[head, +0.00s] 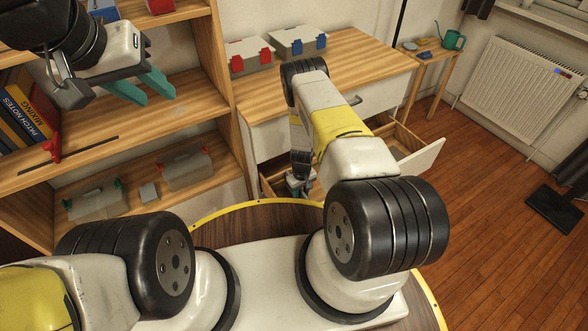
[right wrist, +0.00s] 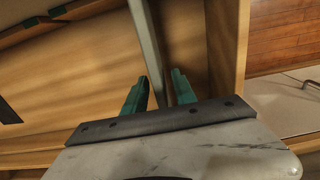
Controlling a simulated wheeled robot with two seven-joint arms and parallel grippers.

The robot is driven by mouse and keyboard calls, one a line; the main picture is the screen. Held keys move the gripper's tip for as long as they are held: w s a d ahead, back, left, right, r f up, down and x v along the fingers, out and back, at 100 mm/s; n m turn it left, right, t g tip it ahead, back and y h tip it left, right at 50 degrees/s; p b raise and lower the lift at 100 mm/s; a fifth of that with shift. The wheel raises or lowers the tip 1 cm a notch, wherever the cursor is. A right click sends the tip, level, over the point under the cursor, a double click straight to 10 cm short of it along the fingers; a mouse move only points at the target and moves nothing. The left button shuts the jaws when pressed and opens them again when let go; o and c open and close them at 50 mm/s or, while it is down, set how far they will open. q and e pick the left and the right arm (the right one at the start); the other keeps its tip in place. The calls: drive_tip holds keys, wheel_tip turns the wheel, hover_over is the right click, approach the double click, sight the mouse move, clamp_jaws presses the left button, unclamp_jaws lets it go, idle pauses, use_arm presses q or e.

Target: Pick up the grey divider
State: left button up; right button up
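The grey divider (right wrist: 148,42) is a thin upright strip inside an open wooden drawer, in the right wrist view. My right gripper (right wrist: 159,88) has its teal fingers apart, one on each side of the divider, with a narrow gap showing at each side. In the head view my right gripper (head: 299,184) is down at the lower drawer, small and largely hidden by my arm, and I cannot make out the divider there. My left gripper (head: 156,92) is open and empty in front of the shelf at the upper left.
The drawer wall (right wrist: 228,45) stands close right of my right gripper. A desk (head: 345,58) carries boxes with red latches (head: 250,57) and blue latches (head: 298,42). Another drawer (head: 400,145) is pulled out. The bookcase (head: 225,90) holds books, more boxes and a small grey block (head: 148,192).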

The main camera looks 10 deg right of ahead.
clamp_jaws()
drive_tip(key=shift+r, duration=0.1)
